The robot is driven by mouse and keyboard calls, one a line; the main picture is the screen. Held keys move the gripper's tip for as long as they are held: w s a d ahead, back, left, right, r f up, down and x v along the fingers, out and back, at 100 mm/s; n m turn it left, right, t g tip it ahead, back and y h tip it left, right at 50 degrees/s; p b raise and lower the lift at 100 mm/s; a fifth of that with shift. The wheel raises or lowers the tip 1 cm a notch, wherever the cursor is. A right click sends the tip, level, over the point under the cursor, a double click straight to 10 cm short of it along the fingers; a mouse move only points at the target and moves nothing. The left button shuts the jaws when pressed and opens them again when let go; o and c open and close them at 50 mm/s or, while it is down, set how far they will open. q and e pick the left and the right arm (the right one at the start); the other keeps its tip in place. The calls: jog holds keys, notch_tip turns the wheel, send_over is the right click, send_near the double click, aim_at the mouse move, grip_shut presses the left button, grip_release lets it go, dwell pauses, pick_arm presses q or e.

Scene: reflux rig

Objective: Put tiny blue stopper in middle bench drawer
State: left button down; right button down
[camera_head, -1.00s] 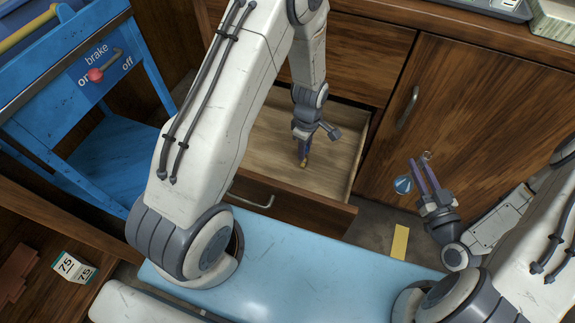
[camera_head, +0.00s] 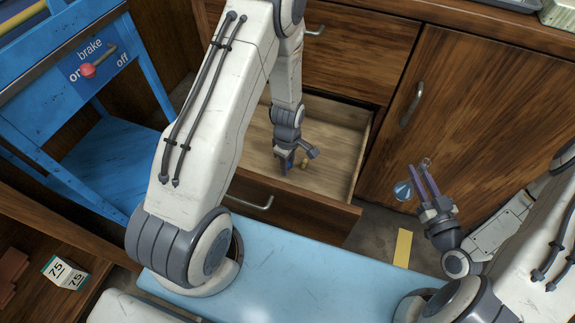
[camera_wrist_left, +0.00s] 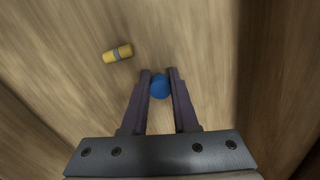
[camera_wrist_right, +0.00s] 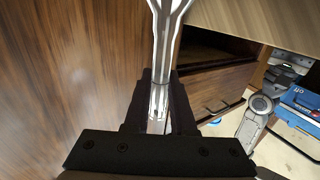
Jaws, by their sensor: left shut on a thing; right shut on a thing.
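The tiny blue stopper (camera_wrist_left: 160,87) is between the fingertips of my left gripper (camera_wrist_left: 160,88) in the left wrist view, and the gripper is shut on it. In the head view my left gripper (camera_head: 285,165) is down inside the open bench drawer (camera_head: 340,140), over its wooden floor. A drawer front with a handle shows above this drawer. My right gripper (camera_head: 418,182) is shut on a clear glass piece (camera_wrist_right: 160,50), which runs up from its fingers in the right wrist view.
A small yellow cylinder with a grey band (camera_wrist_left: 117,53) lies on the drawer floor beside my left gripper; it also shows in the head view (camera_head: 304,164). A closed cabinet door (camera_head: 460,130) is at right. A blue cart (camera_head: 105,150) with a brake lever stands at left.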

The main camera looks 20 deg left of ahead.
pick_arm(q)
jog(key=shift+f, duration=0.15)
pick_arm(e)
jog(key=shift+f, duration=0.1)
pick_arm(q)
jog(key=c, duration=0.7)
grip_release()
